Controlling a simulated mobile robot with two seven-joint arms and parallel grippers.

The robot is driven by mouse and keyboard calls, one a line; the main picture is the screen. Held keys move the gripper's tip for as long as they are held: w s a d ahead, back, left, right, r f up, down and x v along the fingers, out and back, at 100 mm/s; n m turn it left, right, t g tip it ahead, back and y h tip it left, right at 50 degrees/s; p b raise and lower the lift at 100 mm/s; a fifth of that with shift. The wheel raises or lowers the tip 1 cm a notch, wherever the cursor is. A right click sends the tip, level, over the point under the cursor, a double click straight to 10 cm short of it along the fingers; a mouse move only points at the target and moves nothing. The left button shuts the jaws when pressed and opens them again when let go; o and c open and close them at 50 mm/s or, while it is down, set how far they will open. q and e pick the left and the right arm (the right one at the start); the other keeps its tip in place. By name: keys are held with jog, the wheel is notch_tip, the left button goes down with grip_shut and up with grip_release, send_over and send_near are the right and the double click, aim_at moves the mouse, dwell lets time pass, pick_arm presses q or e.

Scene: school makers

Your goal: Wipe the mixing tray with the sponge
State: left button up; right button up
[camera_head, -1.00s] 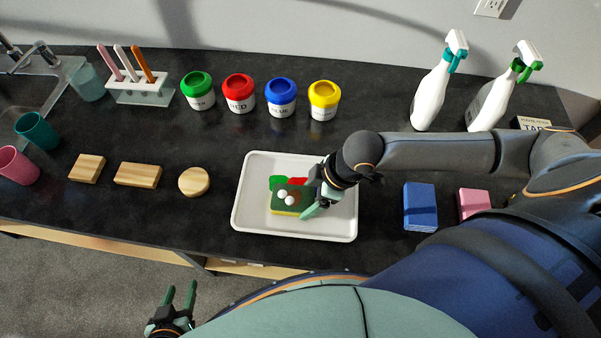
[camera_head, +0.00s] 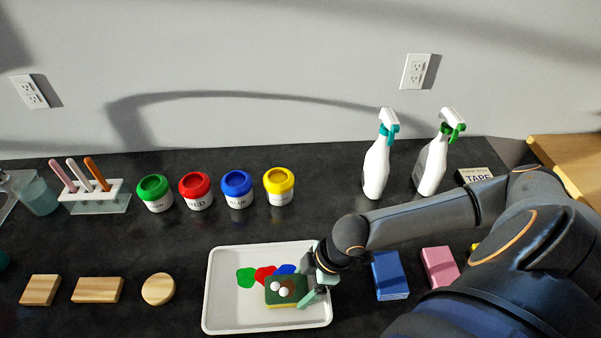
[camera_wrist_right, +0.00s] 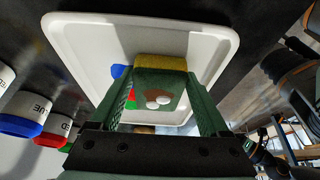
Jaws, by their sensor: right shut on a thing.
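The white mixing tray (camera_head: 225,312) lies on the dark counter, with a green paint patch (camera_head: 246,277), a red one (camera_head: 264,274) and a blue one (camera_head: 284,269) in it. The sponge (camera_head: 287,290), green above and yellow below with white blobs and a brownish patch on top, is over the tray's right half, partly covering the patches. My right gripper (camera_head: 316,287) is shut on the sponge from the right. The right wrist view shows both fingers (camera_wrist_right: 165,98) at the sponge's sides. I cannot tell whether the sponge presses on the tray. My left gripper is not in view.
Green (camera_head: 155,193), red (camera_head: 196,190), blue (camera_head: 237,189) and yellow (camera_head: 279,187) paint jars stand behind the tray. Two spray bottles (camera_head: 377,165) (camera_head: 432,165) stand back right. Wooden blocks (camera_head: 98,290) lie left; blue (camera_head: 389,276) and pink (camera_head: 438,267) blocks lie right.

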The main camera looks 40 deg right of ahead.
aim_at(256, 277)
jog(key=shift+s+d+f, duration=0.1)
jog(key=shift+f, duration=0.05)
jog(key=shift+w+a, duration=0.4)
jog(key=shift+w, duration=0.2)
jog(key=shift+c, duration=0.5)
jog(key=shift+w+a+p, duration=0.15)
jog(key=shift+w+a, duration=0.6)
jog(key=shift+w, duration=0.55)
jog(key=shift+w+a+p, duration=0.1)
jog(key=shift+w+a, duration=0.65)
jog(key=shift+w, duration=0.55)
jog(key=shift+w+a+p, duration=0.15)
jog(key=shift+w+a, duration=0.6)
jog(key=shift+w, duration=0.55)
jog(key=shift+s+d, duration=0.45)
jog(key=shift+d, duration=0.2)
jog(key=shift+s+d, duration=0.7)
jog(key=shift+d, duration=0.4)
jog(key=shift+s+d, duration=0.75)
jog(key=shift+d, duration=0.3)
jog(key=shift+s+d, duration=0.7)
jog(key=shift+d, duration=0.4)
jog(key=shift+a, duration=0.1)
jog(key=shift+w+a, duration=0.85)
jog(key=shift+a, duration=0.45)
jog(key=shift+w+a, duration=0.9)
jog(key=shift+a, duration=0.35)
jog(key=shift+w+a, duration=0.85)
jog(key=shift+a, duration=0.45)
